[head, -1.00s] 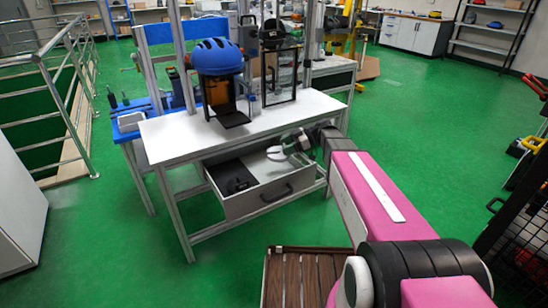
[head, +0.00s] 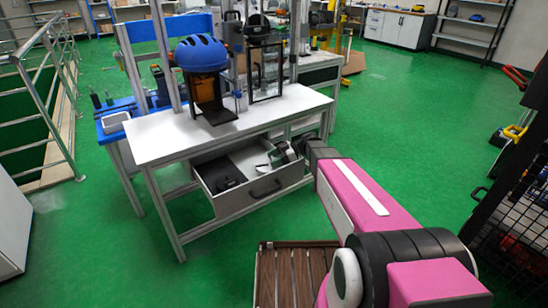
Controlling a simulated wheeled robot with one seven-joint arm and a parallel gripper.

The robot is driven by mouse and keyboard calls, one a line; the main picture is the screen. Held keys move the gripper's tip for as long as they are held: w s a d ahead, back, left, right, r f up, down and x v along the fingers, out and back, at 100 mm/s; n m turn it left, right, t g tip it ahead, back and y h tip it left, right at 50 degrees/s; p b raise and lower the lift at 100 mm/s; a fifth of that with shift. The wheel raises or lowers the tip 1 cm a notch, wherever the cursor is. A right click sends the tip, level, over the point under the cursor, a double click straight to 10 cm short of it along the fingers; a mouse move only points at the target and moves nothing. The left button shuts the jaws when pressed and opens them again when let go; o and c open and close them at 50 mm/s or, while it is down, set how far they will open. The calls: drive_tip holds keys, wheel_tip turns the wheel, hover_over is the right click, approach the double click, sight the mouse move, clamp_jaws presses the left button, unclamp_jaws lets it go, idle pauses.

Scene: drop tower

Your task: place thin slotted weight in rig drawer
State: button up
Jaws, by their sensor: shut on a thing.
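The rig drawer (head: 231,206) is pulled open below the white tabletop, with a black handle on its front. My gripper (head: 265,166) is over the right part of the open drawer, low and close to its inside. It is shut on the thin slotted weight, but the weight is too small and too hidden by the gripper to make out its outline. I cannot tell whether it touches the drawer floor. A black item (head: 226,178) lies in the drawer's left part.
The white rig table (head: 160,138) is above the drawer. A blue helmet (head: 201,55) on a stand and a black-framed panel (head: 265,75) stand on it. A slatted wooden surface (head: 290,275) is in front.

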drive_tip(key=shift+f, duration=0.65)
drive_tip(key=o, duration=1.6)
drive_tip(key=shift+f, duration=0.15)
drive_tip(key=shift+r, duration=0.65)
drive_tip(key=v, duration=1.2)
drive_tip(key=shift+r, duration=0.25)
